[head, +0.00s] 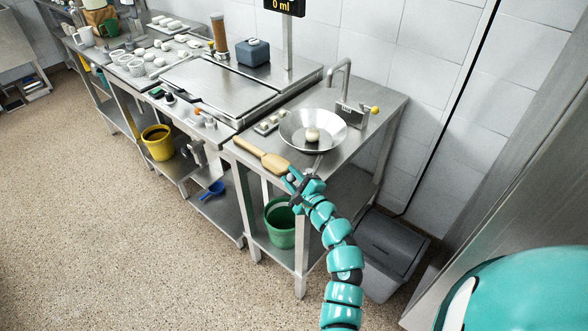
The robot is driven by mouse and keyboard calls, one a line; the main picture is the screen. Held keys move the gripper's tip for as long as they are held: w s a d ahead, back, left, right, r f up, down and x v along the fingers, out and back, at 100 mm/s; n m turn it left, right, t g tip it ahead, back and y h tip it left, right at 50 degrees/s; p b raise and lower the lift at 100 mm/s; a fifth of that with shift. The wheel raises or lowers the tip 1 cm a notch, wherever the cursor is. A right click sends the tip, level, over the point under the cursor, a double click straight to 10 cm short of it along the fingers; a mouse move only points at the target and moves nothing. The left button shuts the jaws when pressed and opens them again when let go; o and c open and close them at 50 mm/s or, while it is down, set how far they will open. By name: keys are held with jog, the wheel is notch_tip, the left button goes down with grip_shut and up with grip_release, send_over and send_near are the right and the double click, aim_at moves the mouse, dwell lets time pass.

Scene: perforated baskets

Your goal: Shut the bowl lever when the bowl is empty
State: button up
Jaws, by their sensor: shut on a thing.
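A wide metal bowl (293,133) sits on the right-hand steel table below a bent metal spout. A pale round lump (312,134) lies in the bowl, so the bowl is not empty. A thin grey lever (319,161) runs from the bowl's underside toward the table's front edge. My teal gripper (297,180) is at that front edge, just below the bowl, and appears shut on the lever's end. The fingers hide the grip itself. A wooden paddle (262,155) lies along the edge, close to the fingertips on their left.
A green bucket (280,226) stands on the shelf beneath, and a dark grey bin (392,246) on the floor at right. A yellow bucket (157,143) is further left. A display reads 0 ml (284,5). The floor at left is clear.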

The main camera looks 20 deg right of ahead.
jog(key=m+h+p, duration=0.1)
jog(key=h, duration=0.1)
jog(key=w+m+h+p, duration=0.1)
jog(key=m+h, duration=0.1)
jog(key=shift+w+r+t+h, duration=0.2)
jog(key=shift+t+h, duration=0.1)
jog(key=m+h, duration=0.1)
jog(key=h, duration=0.1)
jog(key=w+m+h, duration=0.1)
jog(key=m+h, duration=0.1)
jog(key=h, duration=0.1)
jog(key=shift+w+d+f+m+g+h, duration=0.3)
jog(key=shift+f+g, duration=0.1)
jog(key=m+g+h+b, duration=0.1)
jog(key=h, duration=0.1)
jog(key=w+d+m+g+h+b, duration=0.1)
jog(key=h, duration=0.1)
jog(key=shift+f+m, duration=0.1)
jog(key=shift+m, duration=0.3)
jog(key=shift+w+d+m+g+h+b, duration=0.2)
jog(key=shift+d+m+g+h+b, duration=0.1)
jog(key=shift+m+g+h+b, duration=0.6)
jog(key=o, duration=1)
jog(key=shift+r, duration=0.2)
jog(key=shift+c, duration=0.2)
jog(key=shift+s+a, duration=0.1)
